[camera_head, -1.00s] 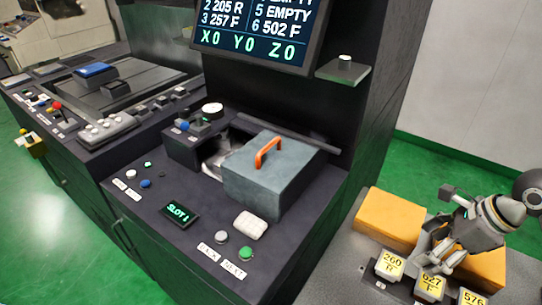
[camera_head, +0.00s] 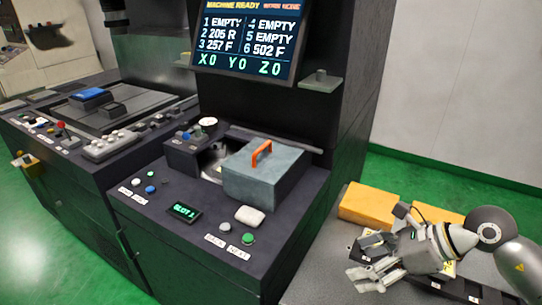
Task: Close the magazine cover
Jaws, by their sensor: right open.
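The magazine cover (camera_head: 268,182) is a grey-blue box with an orange handle (camera_head: 261,153) on top. It sits on the dark machine console, toward the right end of the magazine housing (camera_head: 183,158). A gap with a pale metal part (camera_head: 211,160) shows to the left of the cover, so the magazine is partly uncovered. My right gripper (camera_head: 360,262) is open, to the right of and below the cover, over the grey side table. It is apart from the cover and points left. My left gripper is not in view.
A screen (camera_head: 247,45) lists slots above the console. A small display (camera_head: 184,211), a white pad (camera_head: 249,216) and buttons lie in front of the cover. An orange block (camera_head: 367,204) and labelled holders stand on the side table (camera_head: 318,272). A small shelf (camera_head: 322,82) juts out behind.

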